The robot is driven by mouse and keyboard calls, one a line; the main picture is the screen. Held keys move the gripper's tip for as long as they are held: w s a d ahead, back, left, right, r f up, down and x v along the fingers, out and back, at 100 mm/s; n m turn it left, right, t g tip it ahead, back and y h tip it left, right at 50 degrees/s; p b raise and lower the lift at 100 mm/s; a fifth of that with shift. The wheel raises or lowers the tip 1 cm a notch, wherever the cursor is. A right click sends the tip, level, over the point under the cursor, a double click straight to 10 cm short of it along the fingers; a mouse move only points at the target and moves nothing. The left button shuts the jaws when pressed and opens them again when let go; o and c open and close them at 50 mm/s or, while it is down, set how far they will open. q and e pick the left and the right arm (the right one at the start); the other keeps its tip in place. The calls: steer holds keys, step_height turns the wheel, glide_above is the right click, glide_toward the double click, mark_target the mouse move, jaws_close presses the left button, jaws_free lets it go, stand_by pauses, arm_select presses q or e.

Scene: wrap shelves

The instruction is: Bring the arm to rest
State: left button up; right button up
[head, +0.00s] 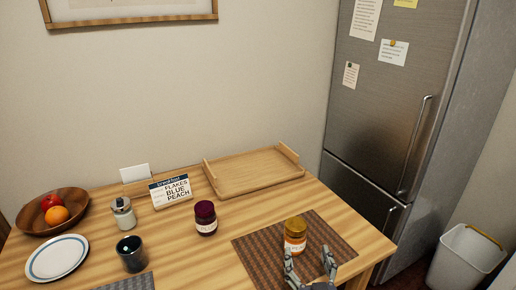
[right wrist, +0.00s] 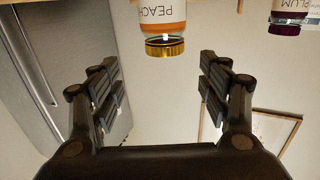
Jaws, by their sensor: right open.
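My right gripper (head: 310,262) is at the bottom of the head view, low over the near part of the woven mat (head: 262,258). Its two fingers are spread and nothing is between them; the right wrist view also shows the open fingers (right wrist: 160,90). A peach jar (head: 295,245) with a gold lid stands upright on the mat just beyond the fingertips. In the right wrist view, which is upside down, the peach jar (right wrist: 163,25) appears ahead of the fingers, apart from them. My left gripper is not in view.
A plum jar (head: 206,222), a dark cup (head: 132,254), a sugar dispenser (head: 123,212), a breakfast sign (head: 172,192), a plate (head: 58,258) and a fruit bowl (head: 28,222) stand on the table. An empty wooden tray (head: 250,172) lies at the back. A fridge (head: 385,120) stands right.

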steer(key=s+d+f+m+g+h, duration=0.1)
steer(key=s+d+f+g+h, duration=0.1)
steer(key=s+d+f+g, duration=0.7)
steer(key=s+a+f+n+g+y, duration=0.1)
steer(key=s+a+f+n+g, duration=0.15)
steer(key=s, duration=0.65)
steer(key=s+a+f+n+g+y, duration=0.1)
steer(key=s+a+g+y, duration=0.15)
steer(key=s, duration=0.75)
step_height(320, 180, down, 24)
steer(key=g, duration=0.2)
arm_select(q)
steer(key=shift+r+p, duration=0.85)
arm_select(e)
steer(key=s+d+f, duration=0.2)
steer(key=s+f, duration=1.4)
steer(key=s, duration=0.2)
steer(key=shift+d+f+g+h, duration=0.25)
steer(key=shift+d+g+h, duration=0.1)
steer(key=shift+g+h, duration=0.1)
